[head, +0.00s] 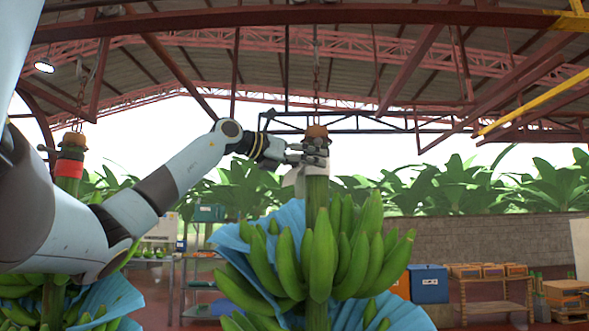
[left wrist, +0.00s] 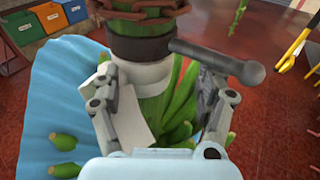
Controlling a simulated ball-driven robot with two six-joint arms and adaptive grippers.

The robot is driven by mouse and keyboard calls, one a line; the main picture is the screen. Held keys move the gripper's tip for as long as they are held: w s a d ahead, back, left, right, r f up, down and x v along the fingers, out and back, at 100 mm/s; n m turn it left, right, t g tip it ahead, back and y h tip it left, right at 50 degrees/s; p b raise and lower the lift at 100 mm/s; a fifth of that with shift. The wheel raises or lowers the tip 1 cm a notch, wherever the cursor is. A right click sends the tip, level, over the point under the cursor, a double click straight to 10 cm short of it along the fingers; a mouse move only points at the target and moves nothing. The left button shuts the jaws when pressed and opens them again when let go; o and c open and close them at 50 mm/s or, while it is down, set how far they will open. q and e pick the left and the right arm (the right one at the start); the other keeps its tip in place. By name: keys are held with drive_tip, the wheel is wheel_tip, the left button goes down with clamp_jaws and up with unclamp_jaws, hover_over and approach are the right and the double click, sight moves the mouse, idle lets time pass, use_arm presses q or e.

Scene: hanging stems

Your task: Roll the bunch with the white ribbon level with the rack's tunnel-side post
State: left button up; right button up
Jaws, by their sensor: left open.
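The bunch with the white ribbon (head: 322,255) hangs from a chain in the middle of the head view, green bananas around a thick stem with a blue cover spread below. The white ribbon (head: 293,178) is around the upper stem, with a loose end; it also shows in the left wrist view (left wrist: 146,75). My left gripper (head: 303,152) is at the stem top, near the ribbon. In the left wrist view its open fingers (left wrist: 158,92) stand on either side of the stem; contact is unclear. My right gripper is not in view.
Another bunch with a red ribbon (head: 69,166) hangs at the left, partly behind my left arm. A metal shelf rack (head: 183,290) stands behind; I cannot tell which post is tunnel-side. A blue bin (head: 428,284) and a table with crates (head: 487,270) stand right. Red beams cross overhead.

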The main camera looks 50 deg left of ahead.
use_arm(q)
drive_tip(key=b+v, duration=0.2)
drive_tip(key=v, duration=0.1)
drive_tip(key=b+v, duration=0.1)
drive_tip(key=shift+s+d+r+b, duration=0.15)
drive_tip(key=shift+s+d+b, duration=0.1)
drive_tip(key=shift+d+b, duration=0.1)
drive_tip(key=shift+a, duration=0.1)
idle(0.3)
